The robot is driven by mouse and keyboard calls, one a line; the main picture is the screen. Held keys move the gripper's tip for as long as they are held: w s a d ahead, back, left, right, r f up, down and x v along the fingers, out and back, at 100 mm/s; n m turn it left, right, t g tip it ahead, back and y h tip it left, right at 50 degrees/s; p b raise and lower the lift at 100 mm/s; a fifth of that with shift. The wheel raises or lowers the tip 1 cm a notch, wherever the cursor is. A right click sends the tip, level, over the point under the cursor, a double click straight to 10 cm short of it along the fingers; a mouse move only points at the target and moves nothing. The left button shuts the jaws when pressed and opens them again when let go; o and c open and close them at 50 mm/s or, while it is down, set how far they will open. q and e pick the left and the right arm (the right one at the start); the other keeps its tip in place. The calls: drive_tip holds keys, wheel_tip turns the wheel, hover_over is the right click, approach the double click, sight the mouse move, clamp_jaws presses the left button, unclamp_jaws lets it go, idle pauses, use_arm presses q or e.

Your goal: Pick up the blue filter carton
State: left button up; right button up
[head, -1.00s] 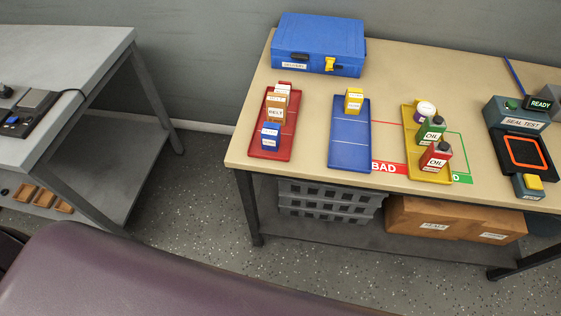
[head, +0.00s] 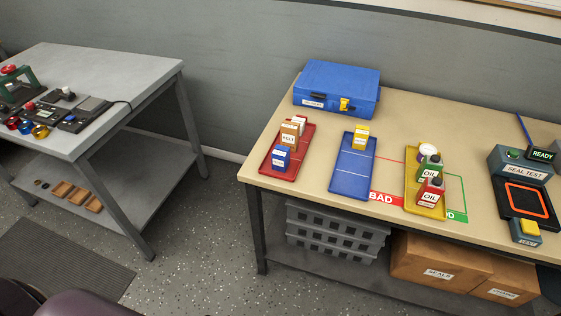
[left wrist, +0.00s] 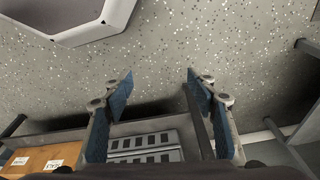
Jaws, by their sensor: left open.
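The blue filter carton (head: 281,157) is a small blue box with a white label. In the head view it stands at the near end of the red tray (head: 268,165), in front of a brown box marked BELT (head: 290,134) and a white-topped box (head: 299,122). My left gripper (left wrist: 158,85) shows only in the left wrist view. Its two blue-padded fingers are spread wide with nothing between them. It points at the speckled floor, away from the carton, which is not in that view. My right gripper is in neither view.
The beige table (head: 388,115) also holds a blue case (head: 337,88), a blue tray (head: 350,180) with a yellow box, a yellow tray (head: 411,202) with oil bottles, and a seal tester (head: 520,165). A grey bench (head: 130,80) stands left, with open floor between.

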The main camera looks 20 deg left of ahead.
use_arm(q)
drive_tip(key=w+r+t, duration=0.1)
drive_tip(key=w+r, duration=0.3)
drive_tip(key=r, duration=0.5)
drive_tip(key=w+r+t, duration=0.1)
drive_tip(key=w+r, duration=0.3)
drive_tip(key=r, duration=0.4)
drive_tip(key=n+t, duration=0.1)
drive_tip(key=t, duration=0.8)
approach(278, 157)
drive_tip(key=shift+h, duration=0.4)
drive_tip(key=x, duration=0.5)
drive_tip(key=shift+w+a+f+p, duration=0.3)
drive_tip(key=shift+w+a+p, duration=0.05)
drive_tip(key=shift+p, duration=0.05)
drive_tip(key=shift+p+x, duration=0.45)
drive_tip(key=shift+x, duration=2.3)
drive_tip(key=shift+w+d+f, duration=0.1)
drive_tip(key=shift+w+d, duration=0.05)
drive_tip(key=shift+w, duration=0.45)
drive_tip(key=c, duration=1.3)
